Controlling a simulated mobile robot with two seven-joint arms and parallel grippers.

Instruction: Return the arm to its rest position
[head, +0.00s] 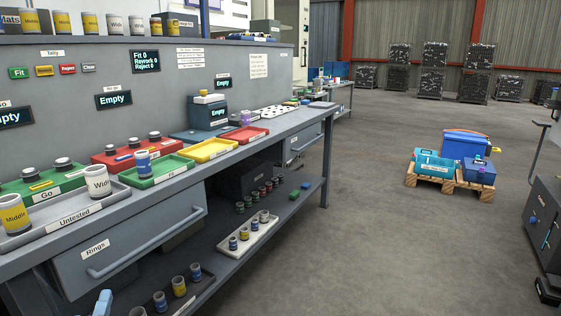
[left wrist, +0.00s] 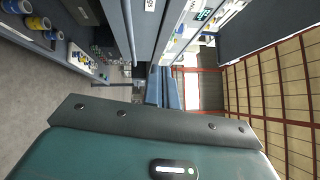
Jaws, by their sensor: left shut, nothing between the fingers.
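My left gripper (head: 103,303) shows only as a light blue tip at the bottom left edge of the head view, in front of the bench and below the Rings drawer (head: 130,247). It is shut and empty. In the left wrist view its blue fingers (left wrist: 164,88) are close together beyond the dark edge of my wrist. Most of the left arm is out of the head view. My right gripper is in neither view.
The grey bench (head: 318,115) runs along the left with an Untested tray (head: 122,197), a green tray (head: 183,170), a yellow tray (head: 212,157) and a red tray (head: 262,134). Its lower shelf holds a white tray (head: 228,256) of rings. Open floor lies right, with a pallet (head: 432,184) of bins.

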